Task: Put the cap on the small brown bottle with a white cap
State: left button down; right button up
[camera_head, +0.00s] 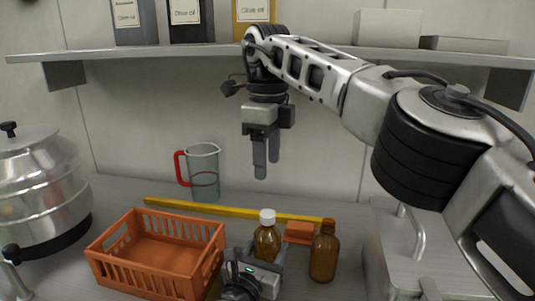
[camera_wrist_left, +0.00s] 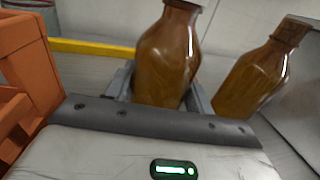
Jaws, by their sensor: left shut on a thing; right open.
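A small brown bottle (camera_head: 267,243) stands upright on the bench with a white cap (camera_head: 267,216) at the top of its neck. My left gripper (camera_head: 265,259) is shut on this bottle, with one finger on each side of its body. The left wrist view shows the bottle (camera_wrist_left: 167,60) between the fingers, with only the lower edge of the white cap at the top of the picture. My right gripper (camera_head: 267,172) is open and empty, pointing down in the air above and behind the bottle.
A second brown bottle (camera_head: 324,255) without a white cap stands close to the right. An orange block (camera_head: 299,233) lies behind them, with a yellow bar (camera_head: 215,209) further back. An orange crate (camera_head: 155,257) is left, a red-handled jug (camera_head: 204,172) behind. A shelf (camera_head: 180,52) runs above.

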dwell(0.3)
pick_arm(q)
jog(key=shift+c, duration=2.4)
grip_release()
jog(key=v, duration=1.6)
jog(key=shift+f, duration=0.1)
